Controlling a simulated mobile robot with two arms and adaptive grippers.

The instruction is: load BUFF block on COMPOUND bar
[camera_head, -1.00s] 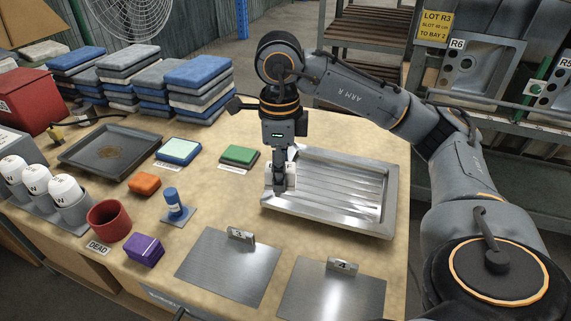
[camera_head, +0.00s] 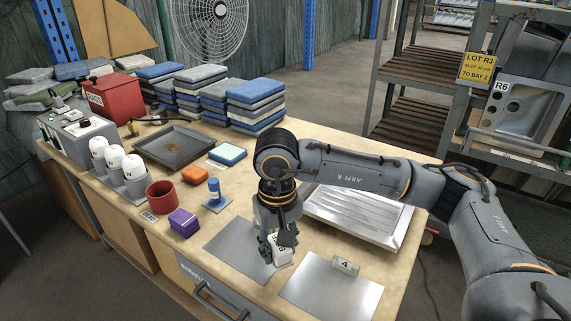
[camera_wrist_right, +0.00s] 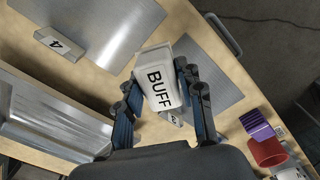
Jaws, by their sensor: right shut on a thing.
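The white BUFF block (camera_head: 283,253) is in my right gripper (camera_head: 274,243); its black lettering reads clearly in the right wrist view (camera_wrist_right: 160,80). My right gripper (camera_wrist_right: 158,97) is shut on it, with a finger at each side. The block is over the right part of the metal sheet marked 3 (camera_head: 230,244); I cannot tell whether it touches it. My left gripper is not in view.
A metal sheet (camera_head: 325,287) with a marker 4 (camera_head: 345,266) lies to the right. A ribbed steel drainer (camera_head: 360,215) is behind my right arm. A red cup (camera_head: 160,196), a dark tray (camera_head: 173,146) and white-capped canisters (camera_head: 115,160) are at the left.

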